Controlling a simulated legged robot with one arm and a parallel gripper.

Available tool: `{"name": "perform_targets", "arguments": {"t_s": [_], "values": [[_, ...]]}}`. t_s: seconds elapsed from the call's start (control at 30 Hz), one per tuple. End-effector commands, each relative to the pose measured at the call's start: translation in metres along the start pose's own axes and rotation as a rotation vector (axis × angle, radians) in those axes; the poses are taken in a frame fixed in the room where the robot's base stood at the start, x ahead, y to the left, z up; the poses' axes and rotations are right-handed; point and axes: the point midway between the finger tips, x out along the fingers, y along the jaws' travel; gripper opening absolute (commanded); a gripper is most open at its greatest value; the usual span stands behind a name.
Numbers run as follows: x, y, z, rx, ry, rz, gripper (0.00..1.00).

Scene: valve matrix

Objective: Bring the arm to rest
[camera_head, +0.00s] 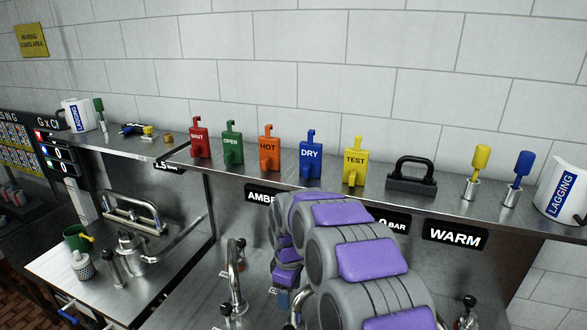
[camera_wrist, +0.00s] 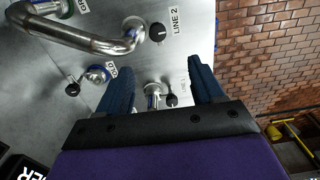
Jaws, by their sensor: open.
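My arm, grey with purple pads, reaches up from the lower edge in the head view and folds down over the steel worktop. In the wrist view my gripper (camera_wrist: 158,85) has its two blue fingers spread apart with nothing between them. The fingers point toward the steel panel, where a small valve fitting (camera_wrist: 153,95) with a black knob shows beyond them. I cannot tell how far the fingers are from it. In the head view the arm hides part of the worktop and the gripper's fingertips cannot be made out.
A steel shelf (camera_head: 365,190) carries red, green, orange, blue and yellow tags, a black handle (camera_head: 411,176) and a lagging roll (camera_head: 563,192). Below are bent pipes (camera_head: 234,270) with knobs. In the wrist view a thick pipe (camera_wrist: 80,38) is upper left; brick floor (camera_wrist: 275,60) lies right.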

Motion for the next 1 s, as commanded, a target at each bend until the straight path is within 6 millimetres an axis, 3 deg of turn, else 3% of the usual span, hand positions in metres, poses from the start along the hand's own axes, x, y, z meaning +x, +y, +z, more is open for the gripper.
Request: {"name": "perform_targets", "arguments": {"t_s": [0.27, 0.5, 0.8, 1.0], "values": [[-0.041, -0.045, 0.062, 0.213, -0.001, -0.024, 0.67], [-0.064, -0.098, 0.121, 0.429, -0.024, -0.047, 0.67], [-0.075, -0.175, 0.193, 0.717, -0.062, -0.067, 0.67], [-0.069, -0.23, 0.237, 0.919, -0.092, -0.076, 0.67]]}}
